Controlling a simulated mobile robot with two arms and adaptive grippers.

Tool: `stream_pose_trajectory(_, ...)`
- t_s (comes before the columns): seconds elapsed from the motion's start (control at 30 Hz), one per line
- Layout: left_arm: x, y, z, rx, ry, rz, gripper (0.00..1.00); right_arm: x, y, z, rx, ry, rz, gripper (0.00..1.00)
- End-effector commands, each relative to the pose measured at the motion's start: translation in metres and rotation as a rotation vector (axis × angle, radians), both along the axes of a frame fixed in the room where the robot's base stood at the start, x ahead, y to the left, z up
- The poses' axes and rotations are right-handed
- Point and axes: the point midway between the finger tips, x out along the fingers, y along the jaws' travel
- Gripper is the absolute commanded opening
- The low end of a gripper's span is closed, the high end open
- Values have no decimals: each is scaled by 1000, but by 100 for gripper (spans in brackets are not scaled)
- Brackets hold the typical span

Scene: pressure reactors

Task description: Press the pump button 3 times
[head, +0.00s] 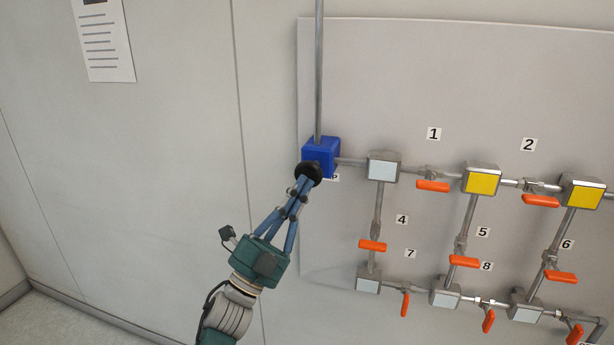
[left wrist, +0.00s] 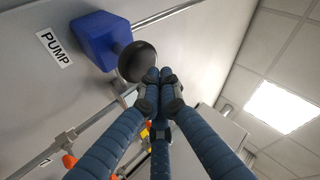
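The pump is a blue box (head: 321,153) at the left end of the pipe panel, with a round black button (head: 308,173) on its front. The left wrist view also shows the blue box (left wrist: 96,40), the black button (left wrist: 137,61) and a "PUMP" label (left wrist: 54,47). My left gripper (head: 304,184) has its blue fingers drawn together with nothing between them. In the left wrist view its fingertips (left wrist: 160,77) are right beside the button's edge. I cannot tell whether they touch it. My right gripper is out of view.
A grey wall panel (head: 330,235) carries pipes, several orange valve handles (head: 432,186), and yellow (head: 481,183) and pale (head: 383,168) square boxes to the right of the pump. A vertical pipe (head: 319,70) rises from the pump. The wall to the left is clear apart from a paper sheet (head: 102,45).

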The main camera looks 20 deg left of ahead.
Motion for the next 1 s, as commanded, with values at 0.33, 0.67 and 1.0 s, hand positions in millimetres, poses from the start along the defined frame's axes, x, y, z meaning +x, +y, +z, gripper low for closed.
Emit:
stream_pose_trajectory(0.33, -18, 1, 1, 0, 1, -1, 0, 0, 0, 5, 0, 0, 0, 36)
stream_pose_trajectory(0.67, -47, 2, 0, -1, 0, -1, 0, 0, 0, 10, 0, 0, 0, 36)
stream_pose_trajectory(1.0, -50, 2, 0, 0, -1, -1, 0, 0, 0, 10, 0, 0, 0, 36)
